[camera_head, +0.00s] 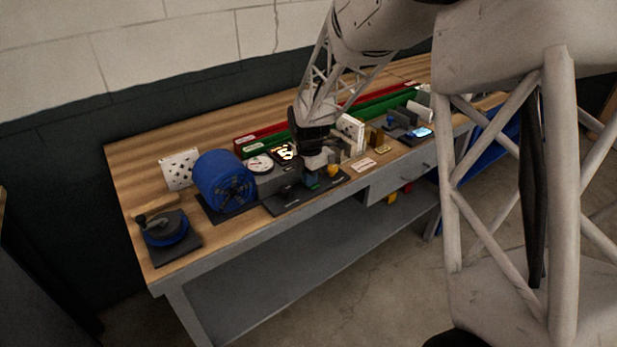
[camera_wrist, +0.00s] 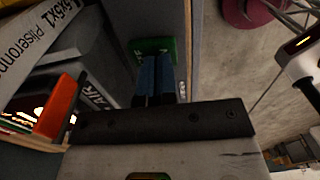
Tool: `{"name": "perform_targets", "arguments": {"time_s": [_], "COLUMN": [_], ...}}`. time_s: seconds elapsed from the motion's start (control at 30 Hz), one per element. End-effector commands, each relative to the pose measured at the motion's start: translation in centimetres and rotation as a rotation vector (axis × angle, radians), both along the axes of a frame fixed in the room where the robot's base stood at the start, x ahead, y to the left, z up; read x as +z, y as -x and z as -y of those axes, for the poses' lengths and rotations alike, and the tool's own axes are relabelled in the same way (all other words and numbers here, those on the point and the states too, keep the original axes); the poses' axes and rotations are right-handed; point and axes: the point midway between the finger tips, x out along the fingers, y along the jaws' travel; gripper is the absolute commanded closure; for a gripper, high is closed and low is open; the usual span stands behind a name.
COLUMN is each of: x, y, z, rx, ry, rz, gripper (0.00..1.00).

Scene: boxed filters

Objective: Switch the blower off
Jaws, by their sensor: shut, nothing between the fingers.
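The blower (camera_head: 224,182), a blue drum with a dark fan face, stands on a dark plate at the left of the bench in the head view. My gripper (camera_head: 312,181) is low over the dark panel (camera_head: 290,200) to the right of the blower. In the wrist view my gripper's blue fingers (camera_wrist: 155,78) are together and empty. Their tips are at or just over a small green part (camera_wrist: 152,47); I cannot tell whether they touch. An orange-red part (camera_wrist: 60,105) is left of the fingers. I cannot make out the switch's position.
A hand-crank device (camera_head: 167,236) stands at the bench's left corner. A white perforated plate (camera_head: 180,168) and a round gauge (camera_head: 259,164) are near the blower. Green and red long trays (camera_head: 385,105) lie behind. Several small items crowd the right. The bench's front edge is close to my gripper.

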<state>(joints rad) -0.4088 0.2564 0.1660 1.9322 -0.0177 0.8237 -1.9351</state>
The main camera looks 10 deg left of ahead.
Motion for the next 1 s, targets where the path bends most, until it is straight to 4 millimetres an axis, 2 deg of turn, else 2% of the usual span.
{"name": "perform_targets", "arguments": {"time_s": [0.37, 0.57, 0.77, 1.0], "x": [0.1, 1.0, 3.2, 7.1], "y": [0.0, -0.2, -0.4, -0.9], "z": [0.0, -0.2, -0.4, -0.9], "rx": [0.0, 0.0, 0.0, 0.001], "ry": [-0.001, -0.001, -0.001, -0.001], "rz": [0.001, 0.002, 0.003, 0.003], "gripper": [1.0, 1.0, 1.0, 1.0]}}
